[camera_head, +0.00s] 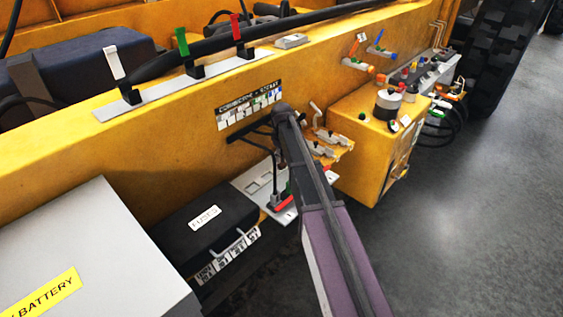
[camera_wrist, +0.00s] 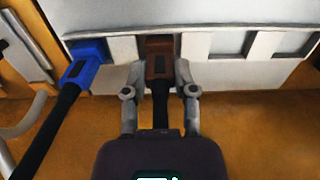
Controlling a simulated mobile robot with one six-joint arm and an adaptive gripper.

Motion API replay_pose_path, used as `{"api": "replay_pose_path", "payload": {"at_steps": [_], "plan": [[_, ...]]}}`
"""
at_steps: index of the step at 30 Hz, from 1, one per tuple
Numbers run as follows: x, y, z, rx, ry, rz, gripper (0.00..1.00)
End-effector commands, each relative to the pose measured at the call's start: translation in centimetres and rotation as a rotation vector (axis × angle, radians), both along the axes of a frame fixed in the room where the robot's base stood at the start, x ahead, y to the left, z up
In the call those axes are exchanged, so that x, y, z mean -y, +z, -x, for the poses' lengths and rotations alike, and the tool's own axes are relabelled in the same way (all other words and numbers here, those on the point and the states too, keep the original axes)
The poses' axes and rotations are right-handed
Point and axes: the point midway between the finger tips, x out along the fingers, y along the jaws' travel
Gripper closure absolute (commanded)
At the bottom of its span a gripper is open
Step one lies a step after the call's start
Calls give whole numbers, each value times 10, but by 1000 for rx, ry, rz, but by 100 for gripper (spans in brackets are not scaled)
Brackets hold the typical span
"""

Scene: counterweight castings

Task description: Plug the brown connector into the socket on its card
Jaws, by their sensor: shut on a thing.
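In the wrist view my gripper (camera_wrist: 159,78) is shut on the brown connector (camera_wrist: 159,58), one finger on each side. The connector's black cable runs back toward my palm. Its front end is at a gap in a white notched strip (camera_wrist: 225,46); I cannot tell whether it is seated. A blue connector (camera_wrist: 86,64) with a black cable sits in the strip to the left. In the head view a labelled card (camera_head: 250,105) is fixed to the yellow beam. My arm hides the brown connector and my fingertips there.
A pale plate (camera_head: 254,178) lies below the card, beside a black fuse box (camera_head: 200,222). A grey battery box (camera_head: 95,240) stands at the lower left. A yellow block with fittings (camera_head: 365,150) stands right of my arm. Open floor (camera_head: 480,220) lies farther right.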

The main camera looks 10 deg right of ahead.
Motion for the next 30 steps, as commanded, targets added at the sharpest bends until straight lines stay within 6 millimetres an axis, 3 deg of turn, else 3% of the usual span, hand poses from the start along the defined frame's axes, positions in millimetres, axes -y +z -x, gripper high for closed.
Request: {"api": "replay_pose_path", "payload": {"at_steps": [14, 30], "plan": [[0, 14, 0, 0, 0, 0, 100], [1, 67, 0, 0, -1, 0, 100]]}}
